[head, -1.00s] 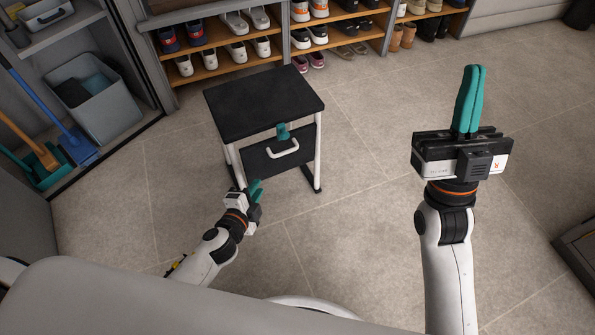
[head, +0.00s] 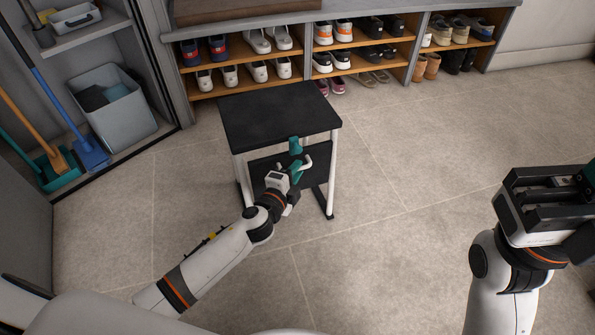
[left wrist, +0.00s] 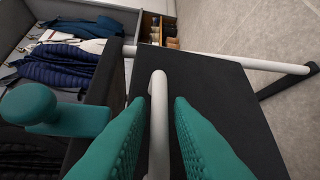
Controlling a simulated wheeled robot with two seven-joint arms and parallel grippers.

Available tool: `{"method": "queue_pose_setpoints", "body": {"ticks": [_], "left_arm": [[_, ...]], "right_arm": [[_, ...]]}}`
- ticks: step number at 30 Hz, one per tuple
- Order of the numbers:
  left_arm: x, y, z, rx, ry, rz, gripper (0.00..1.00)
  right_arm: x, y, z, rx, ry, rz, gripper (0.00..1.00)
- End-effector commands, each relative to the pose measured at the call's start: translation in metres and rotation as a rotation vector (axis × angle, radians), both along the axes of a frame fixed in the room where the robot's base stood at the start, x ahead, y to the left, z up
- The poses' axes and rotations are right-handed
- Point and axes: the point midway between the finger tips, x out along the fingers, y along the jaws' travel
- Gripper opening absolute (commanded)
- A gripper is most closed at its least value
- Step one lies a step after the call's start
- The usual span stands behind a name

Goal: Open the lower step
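The step stool has a black top (head: 280,112) and white legs. Its lower step (head: 262,165) is a dark panel hanging below the top, with a white bar handle (left wrist: 158,90). A teal knob (head: 295,146) sits above the handle; it also shows in the left wrist view (left wrist: 30,104). My left gripper (left wrist: 158,135) is open in front of the panel. Its teal fingers stand either side of the handle, with gaps showing. My right gripper (head: 545,205) is at the right edge, away from the stool; its fingertips are cut off.
A shoe rack (head: 360,50) stands behind the stool. At the left, a cabinet holds a grey bin (head: 118,105), brooms and a blue dustpan (head: 90,152). The tiled floor (head: 400,240) right of the stool is clear.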

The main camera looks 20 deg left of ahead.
Motion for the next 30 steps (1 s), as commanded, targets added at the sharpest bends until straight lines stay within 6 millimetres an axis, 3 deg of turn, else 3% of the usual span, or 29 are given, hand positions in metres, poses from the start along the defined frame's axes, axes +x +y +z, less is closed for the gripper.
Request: {"method": "queue_pose_setpoints", "body": {"ticks": [5,14,18,30], "left_arm": [[0.0134,-0.0017,-0.0023,-0.001,0.0,0.001,0.2],[0.0148,-0.0021,-0.0021,-0.001,0.001,0.001,0.2],[0.0147,-0.002,-0.0021,-0.001,0.001,0.001,0.0],[0.0136,0.0007,-0.0057,0.008,-0.011,0.0,0.0]], "right_arm": [[-0.0014,0.0003,0.0015,-0.001,-0.014,-0.001,0.0],[-0.0017,0.0005,0.0029,-0.001,-0.017,-0.001,0.0],[-0.0017,0.0005,0.0029,-0.001,-0.017,-0.001,0.0],[-0.0004,0.001,-0.0039,-0.003,-0.01,-0.001,0.0]]}}
